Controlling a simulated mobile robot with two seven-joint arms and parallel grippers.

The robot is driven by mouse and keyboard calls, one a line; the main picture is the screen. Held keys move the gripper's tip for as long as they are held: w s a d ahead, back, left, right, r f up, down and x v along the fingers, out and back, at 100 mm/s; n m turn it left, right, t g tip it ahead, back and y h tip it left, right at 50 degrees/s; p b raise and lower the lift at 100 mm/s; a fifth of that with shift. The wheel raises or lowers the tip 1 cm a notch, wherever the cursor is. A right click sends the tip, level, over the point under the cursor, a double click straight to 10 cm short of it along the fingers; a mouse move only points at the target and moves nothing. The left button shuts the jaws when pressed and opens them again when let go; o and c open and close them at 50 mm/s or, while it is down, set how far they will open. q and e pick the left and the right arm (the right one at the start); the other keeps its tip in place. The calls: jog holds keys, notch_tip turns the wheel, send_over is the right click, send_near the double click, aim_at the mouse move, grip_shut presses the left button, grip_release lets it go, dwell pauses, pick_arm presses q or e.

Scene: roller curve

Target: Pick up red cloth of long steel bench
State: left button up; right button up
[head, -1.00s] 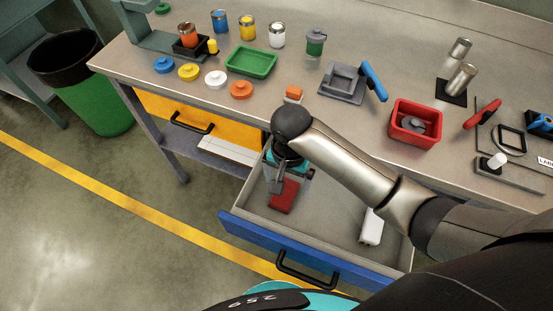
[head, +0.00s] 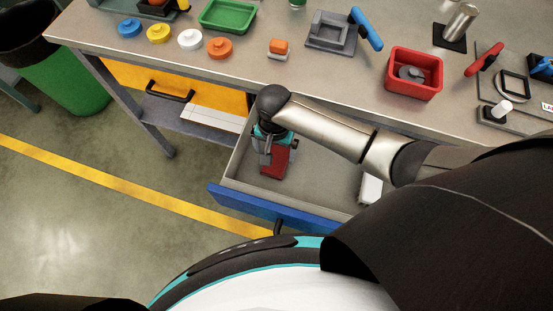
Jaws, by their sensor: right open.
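The red cloth (head: 276,162) lies in the open blue-fronted drawer (head: 318,168) of the long steel bench (head: 290,62), near the drawer's left side. My right gripper (head: 266,160) points down into the drawer at the cloth's left edge. Its jaws are open, and the wrist above hides part of them and part of the cloth. I cannot tell whether a finger touches the cloth. My left gripper is not in view.
A white object (head: 370,188) lies in the drawer's right part. A red bin (head: 414,73), a green tray (head: 228,14) and several coloured lids stand on the bench top. A green waste bin (head: 65,80) stands at the left. The floor left of the drawer is clear.

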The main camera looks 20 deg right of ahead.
aim_at(277, 158)
jog(key=f, duration=0.1)
jog(key=f+b, duration=0.1)
jog(key=f, duration=0.2)
jog(key=shift+w+d+f+b, duration=0.1)
jog(key=shift+d+f+b, duration=0.2)
jog(key=shift+b, duration=0.1)
jog(key=c, duration=1.2)
jog(key=shift+r, duration=0.15)
notch_tip(277, 158, up, 20)
jog(key=p, duration=0.7)
